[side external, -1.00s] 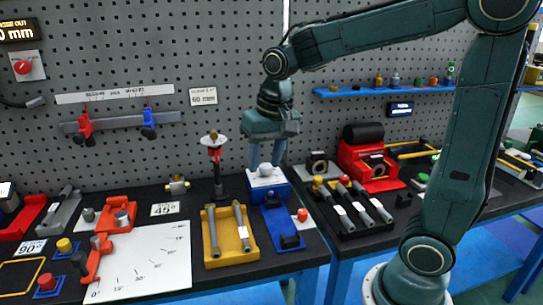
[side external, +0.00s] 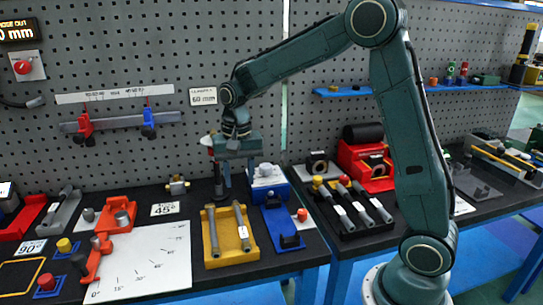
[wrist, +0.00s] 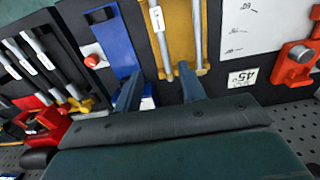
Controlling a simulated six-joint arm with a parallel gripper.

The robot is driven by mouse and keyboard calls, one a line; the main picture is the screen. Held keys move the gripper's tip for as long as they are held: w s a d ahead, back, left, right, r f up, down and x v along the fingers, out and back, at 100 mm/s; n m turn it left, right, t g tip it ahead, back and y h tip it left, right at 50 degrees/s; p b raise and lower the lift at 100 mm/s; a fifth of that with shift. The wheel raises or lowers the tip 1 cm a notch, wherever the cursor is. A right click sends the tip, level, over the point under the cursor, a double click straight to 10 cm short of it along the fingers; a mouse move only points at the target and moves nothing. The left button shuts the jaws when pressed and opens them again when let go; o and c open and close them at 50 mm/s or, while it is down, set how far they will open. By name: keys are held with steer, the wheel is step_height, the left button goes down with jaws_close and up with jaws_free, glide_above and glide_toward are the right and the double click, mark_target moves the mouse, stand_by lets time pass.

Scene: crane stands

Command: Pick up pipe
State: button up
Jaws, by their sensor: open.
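Two grey pipes, the left one (side external: 214,232) and the right one (side external: 242,228) with a white label, lie side by side in a yellow tray (side external: 229,252). In the wrist view the labelled pipe (wrist: 161,40) and the plain pipe (wrist: 197,38) lie in the yellow tray (wrist: 180,25), beyond my fingertips. My gripper (side external: 237,176) is open and empty, above and behind the back end of the tray. In the wrist view its two fingers (wrist: 158,88) are spread apart near the pipes' ends. Which pipe the task means cannot be told.
A blue fixture (side external: 280,228) stands right of the tray, with a blue-and-white block (side external: 268,182) behind it. A dark post stands close to my gripper. A black rack (side external: 350,208) holds several labelled rods. A white angle sheet (side external: 145,262) lies left of the tray.

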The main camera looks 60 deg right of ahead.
glide_above(241, 222)
step_height(241, 222, down, 8)
steer(key=shift+s+f, duration=0.15)
steer(key=shift+a+f, duration=0.1)
steer(key=shift+f, duration=2.45)
jaws_close()
